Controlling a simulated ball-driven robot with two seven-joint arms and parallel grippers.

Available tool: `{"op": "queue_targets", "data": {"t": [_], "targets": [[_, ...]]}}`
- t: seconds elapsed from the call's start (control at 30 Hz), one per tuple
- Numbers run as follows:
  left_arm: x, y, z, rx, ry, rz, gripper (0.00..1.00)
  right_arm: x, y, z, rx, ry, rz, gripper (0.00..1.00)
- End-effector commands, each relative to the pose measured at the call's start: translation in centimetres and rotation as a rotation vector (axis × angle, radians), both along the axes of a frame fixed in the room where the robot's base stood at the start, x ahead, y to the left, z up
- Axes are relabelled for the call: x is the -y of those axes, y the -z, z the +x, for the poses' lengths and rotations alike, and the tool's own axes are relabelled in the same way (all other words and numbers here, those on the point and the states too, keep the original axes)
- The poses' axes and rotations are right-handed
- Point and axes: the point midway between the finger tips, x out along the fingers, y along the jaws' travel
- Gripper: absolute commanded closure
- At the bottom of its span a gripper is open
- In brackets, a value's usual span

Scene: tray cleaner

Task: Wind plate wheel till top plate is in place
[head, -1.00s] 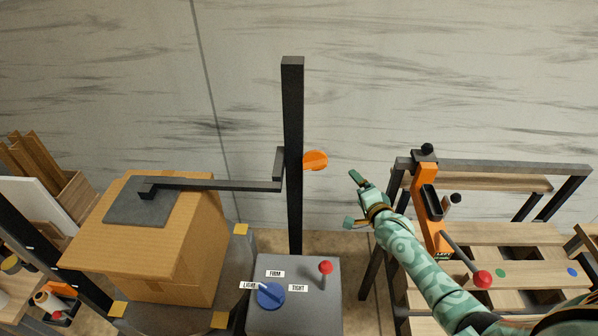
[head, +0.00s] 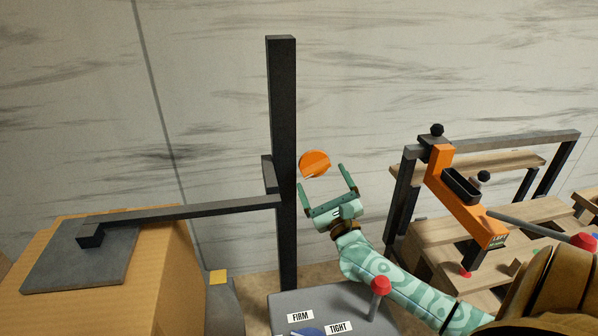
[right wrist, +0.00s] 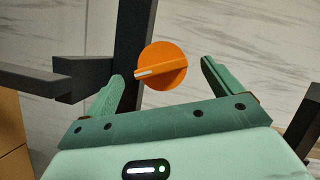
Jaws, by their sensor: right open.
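The orange plate wheel (head: 315,164) is on the right side of the black post (head: 283,120). It also shows in the right wrist view (right wrist: 168,68), with a white mark on its left part. The dark top plate (head: 78,258) hangs from a black arm (head: 200,210) and lies on or just over the cardboard box (head: 160,280); I cannot tell if they touch. My right gripper (head: 323,176) is open and empty, its fingers pointing at the wheel. In the right wrist view the wheel appears between the fingers (right wrist: 163,85), with space on both sides. My left gripper is not in view.
A grey console (head: 290,302) with a red-knobbed lever (head: 380,286) and FIRM and TIGHT labels stands below the post. At right is a wooden-slatted bench (head: 450,240) with an orange clamp-like part (head: 465,208).

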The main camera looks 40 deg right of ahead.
Motion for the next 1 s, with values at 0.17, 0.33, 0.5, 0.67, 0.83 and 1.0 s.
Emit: {"op": "queue_targets", "data": {"t": [0.17,0.33,0.5,0.67,0.83,1.0], "targets": [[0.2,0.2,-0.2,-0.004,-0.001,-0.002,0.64,-0.3,0.8,-0.5,0.003,0.001,0.040,0.09],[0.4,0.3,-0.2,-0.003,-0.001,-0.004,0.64,0.1,0.3,0.7,0.008,0.007,0.046,0.09],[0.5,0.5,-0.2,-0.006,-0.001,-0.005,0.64,1.1,-0.7,3.4,0.007,0.007,0.045,0.09],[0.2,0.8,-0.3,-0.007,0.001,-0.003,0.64,1.8,-1.5,5.3,0.006,0.007,0.045,0.09],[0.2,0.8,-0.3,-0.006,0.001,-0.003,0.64,2.0,-1.7,5.9,0.004,0.006,0.044,0.09],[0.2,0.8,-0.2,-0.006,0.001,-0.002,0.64,2.0,-1.8,5.9,0.004,0.006,0.044,0.09]]}}
